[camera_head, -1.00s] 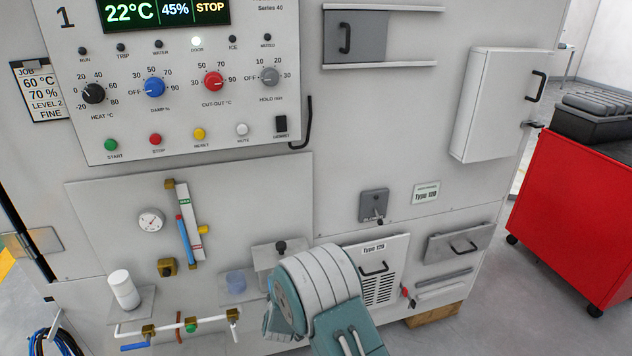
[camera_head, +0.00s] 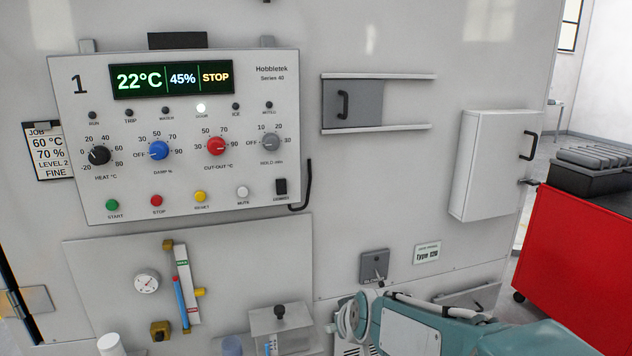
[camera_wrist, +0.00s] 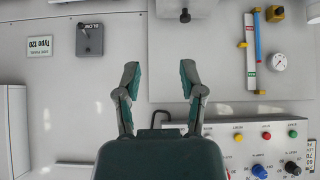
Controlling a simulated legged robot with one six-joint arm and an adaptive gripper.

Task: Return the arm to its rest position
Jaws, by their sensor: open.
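My gripper (camera_wrist: 159,76) shows in the wrist view with its two grey-green fingers spread apart and nothing between them. The wrist view is upside down and looks at the front of the grey-white test chamber (camera_head: 400,200). In the head view my arm (camera_head: 440,325) lies across the lower right, folded and in front of the chamber's lower panel. The gripper's fingers cannot be made out in the head view.
The control panel (camera_head: 185,190) reads 22°C, 45%, STOP. A white box with a black handle (camera_head: 490,165) sticks out at the right. A red cabinet (camera_head: 575,260) stands beyond. A sliding cover (camera_head: 352,104) and a gauge (camera_head: 147,281) are on the front.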

